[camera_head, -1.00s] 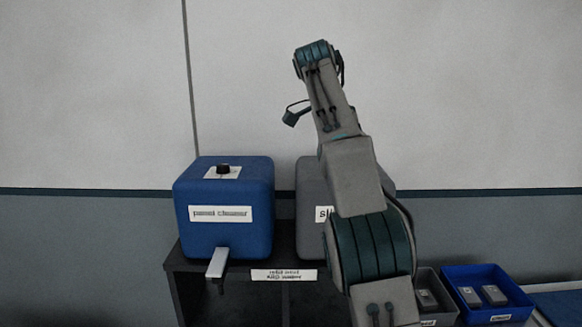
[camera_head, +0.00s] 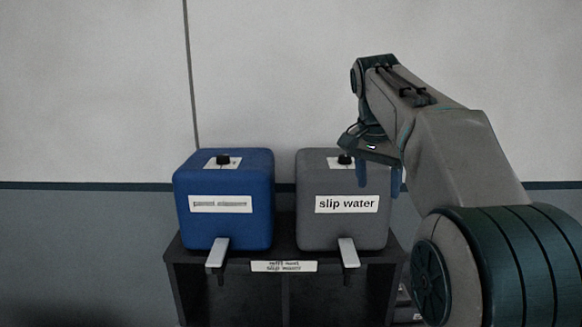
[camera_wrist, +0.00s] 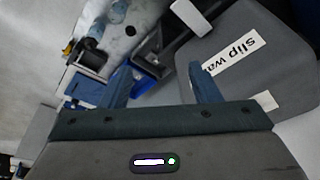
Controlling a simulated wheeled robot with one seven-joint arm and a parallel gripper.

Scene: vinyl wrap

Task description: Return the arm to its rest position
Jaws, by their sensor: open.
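My arm reaches in from the lower right in the head view and bends down at its far end. My gripper (camera_head: 378,176) hangs just in front of the upper right of the grey "slip water" container (camera_head: 318,232). In the wrist view my gripper (camera_wrist: 160,85) shows two blue fingers spread apart, with nothing between them. The grey container also shows at the right of the wrist view (camera_wrist: 225,45). Whether a finger touches it I cannot tell.
A blue container (camera_head: 223,225) stands left of the grey one on a dark stand (camera_head: 200,290). Each has a lever tap jutting forward. A plain wall is behind. A blue bin (camera_wrist: 150,88) lies below in the wrist view.

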